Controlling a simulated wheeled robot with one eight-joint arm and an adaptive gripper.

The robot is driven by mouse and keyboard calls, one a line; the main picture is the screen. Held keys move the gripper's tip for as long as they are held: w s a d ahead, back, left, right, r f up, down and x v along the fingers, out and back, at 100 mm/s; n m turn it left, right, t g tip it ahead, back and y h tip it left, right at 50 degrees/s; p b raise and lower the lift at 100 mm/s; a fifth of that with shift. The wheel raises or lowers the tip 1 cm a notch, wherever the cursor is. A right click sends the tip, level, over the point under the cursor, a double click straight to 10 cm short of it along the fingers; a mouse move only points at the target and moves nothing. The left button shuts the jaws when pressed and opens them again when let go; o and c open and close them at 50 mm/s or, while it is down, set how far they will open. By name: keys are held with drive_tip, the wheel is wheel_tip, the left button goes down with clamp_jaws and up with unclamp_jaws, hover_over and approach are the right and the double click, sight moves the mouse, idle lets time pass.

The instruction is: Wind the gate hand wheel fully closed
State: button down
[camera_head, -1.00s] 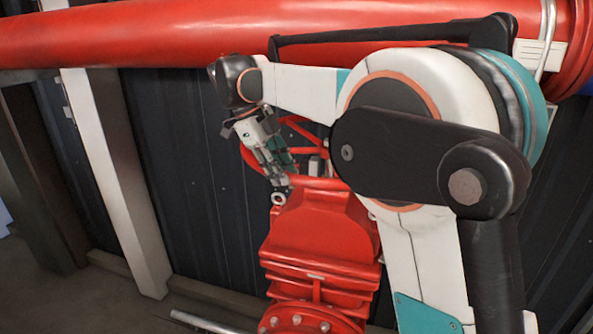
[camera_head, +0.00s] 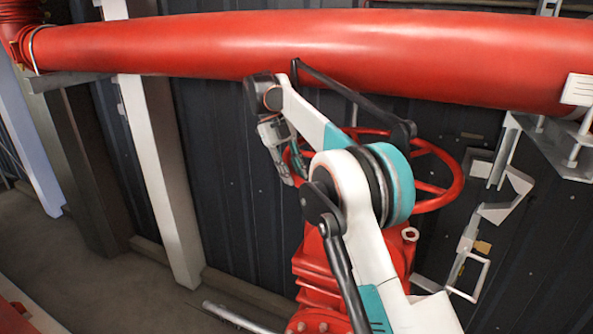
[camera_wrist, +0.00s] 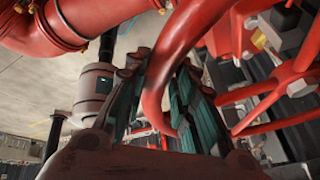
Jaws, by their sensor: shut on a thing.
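The red gate hand wheel (camera_head: 441,196) sits on top of the red valve body (camera_head: 318,262) in the head view, its right side and spokes clear of my arm. My gripper (camera_head: 291,170) is at the wheel's left side, with my arm hiding the middle of the wheel. In the wrist view the wheel's rim (camera_wrist: 168,75) passes between the two fingers of my gripper (camera_wrist: 165,105), which are shut on it. A spoke (camera_wrist: 270,90) shows to the right of the fingers. The exact finger contact is partly hidden.
A large red pipe (camera_head: 250,48) runs across above the wheel, close over my arm. A white post (camera_head: 160,180) stands at the left before the dark wall. A white metal bracket (camera_head: 478,240) is at the right. Open floor (camera_head: 70,262) lies at the lower left.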

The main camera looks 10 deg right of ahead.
drive_tip(key=shift+w+a, duration=0.1)
drive_tip(key=shift+w, duration=0.2)
drive_tip(key=c, duration=1.3)
unclamp_jaws()
drive_tip(key=shift+w, duration=0.1)
